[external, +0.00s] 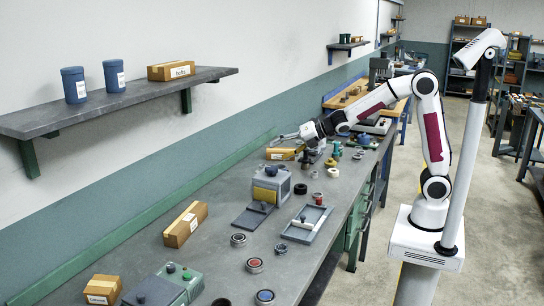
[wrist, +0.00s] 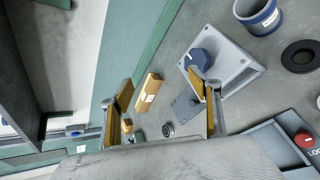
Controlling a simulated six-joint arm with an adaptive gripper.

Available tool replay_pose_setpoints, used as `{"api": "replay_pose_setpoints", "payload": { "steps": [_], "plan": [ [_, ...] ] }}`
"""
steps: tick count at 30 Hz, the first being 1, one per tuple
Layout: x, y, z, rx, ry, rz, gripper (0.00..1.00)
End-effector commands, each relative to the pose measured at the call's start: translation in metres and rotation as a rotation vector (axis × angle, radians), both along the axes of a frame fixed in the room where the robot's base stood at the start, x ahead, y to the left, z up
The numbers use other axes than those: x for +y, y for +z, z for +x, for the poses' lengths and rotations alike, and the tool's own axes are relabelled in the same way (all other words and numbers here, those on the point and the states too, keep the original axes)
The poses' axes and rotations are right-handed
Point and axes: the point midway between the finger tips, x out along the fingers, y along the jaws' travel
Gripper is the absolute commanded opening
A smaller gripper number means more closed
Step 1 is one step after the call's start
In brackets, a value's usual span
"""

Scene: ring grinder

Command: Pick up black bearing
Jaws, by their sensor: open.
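A black bearing, a dark flat ring (external: 300,189), lies on the grey workbench (external: 240,275) just right of the grey machine block. What appears to be the same black ring shows in the wrist view (wrist: 301,55) near the right edge, outside the space between my fingers. My gripper (external: 283,139) is raised above the bench and points left towards the wall, apart from the ring. In the wrist view my gripper (wrist: 164,103) has its two orange-padded fingers spread wide with nothing held between them.
Several other rings and cardboard boxes (external: 185,224) are scattered along the bench. A wall shelf (external: 120,99) overhangs at the left.

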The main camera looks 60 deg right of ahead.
Motion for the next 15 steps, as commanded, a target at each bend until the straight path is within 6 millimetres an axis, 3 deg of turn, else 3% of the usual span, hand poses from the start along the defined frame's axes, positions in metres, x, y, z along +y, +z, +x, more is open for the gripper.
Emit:
{"api": "replay_pose_setpoints", "payload": {
  "steps": [6, 15],
  "plan": [
    [0.047, -0.028, 0.026, -0.090, 0.257, -0.168, 0.62],
    [0.114, -0.074, 0.041, -0.245, 0.610, -0.366, 0.62]
  ]
}}
